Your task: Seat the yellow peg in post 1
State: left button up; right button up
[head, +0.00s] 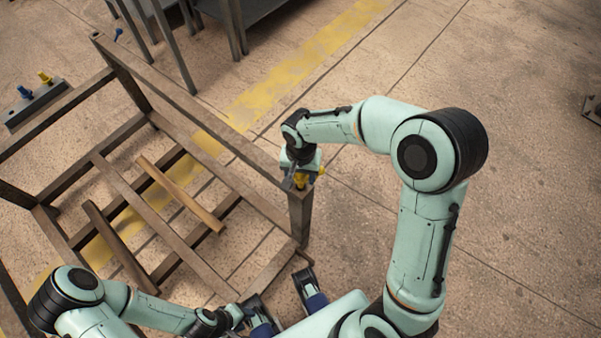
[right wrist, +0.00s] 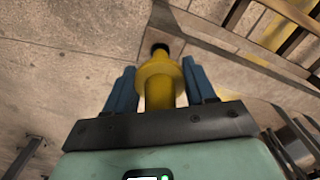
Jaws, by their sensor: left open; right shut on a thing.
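My right gripper (head: 301,172) is shut on the yellow peg (head: 300,180) at the top of the rack's near right corner post (head: 300,218). In the right wrist view the peg (right wrist: 159,88) sits between the blue fingers of the gripper (right wrist: 160,90), with its collar and black tip pointing away. I cannot tell whether the tip is in the post or just above it. No post number is legible. My left gripper (head: 284,303) is open and empty at the bottom middle, near the rack's near edge.
The brown metal rack frame (head: 215,160) has open sides and slats, with a loose wooden bar (head: 180,195) across them. A grey block (head: 37,104) at far left holds another yellow peg (head: 44,77) and a blue peg (head: 25,92).

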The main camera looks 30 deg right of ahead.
aim_at(300, 183)
pick_arm(q)
jog(key=shift+s+f+b, duration=0.15)
jog(key=shift+f+b, duration=0.85)
jog(key=shift+s+f+b, duration=0.15)
jog(key=shift+f+b, duration=0.8)
jog(key=shift+f, duration=0.05)
pick_arm(e)
jog(key=shift+f, duration=2.55)
pick_arm(q)
jog(key=shift+a, duration=0.1)
pick_arm(e)
jog(key=o, duration=1.6)
jog(key=shift+c, duration=0.2)
jog(key=shift+f, duration=0.1)
pick_arm(q)
jog(key=shift+w, duration=0.1)
pick_arm(e)
jog(key=shift+s, duration=0.1)
notch_tip(300, 183, up, 14)
jog(key=p, duration=0.2)
jog(key=shift+f+p, duration=0.15)
jog(key=shift+p, duration=0.25)
pick_arm(q)
jog(key=r, duration=0.3)
jog(key=shift+w, duration=0.4)
jog(key=shift+s, duration=0.1)
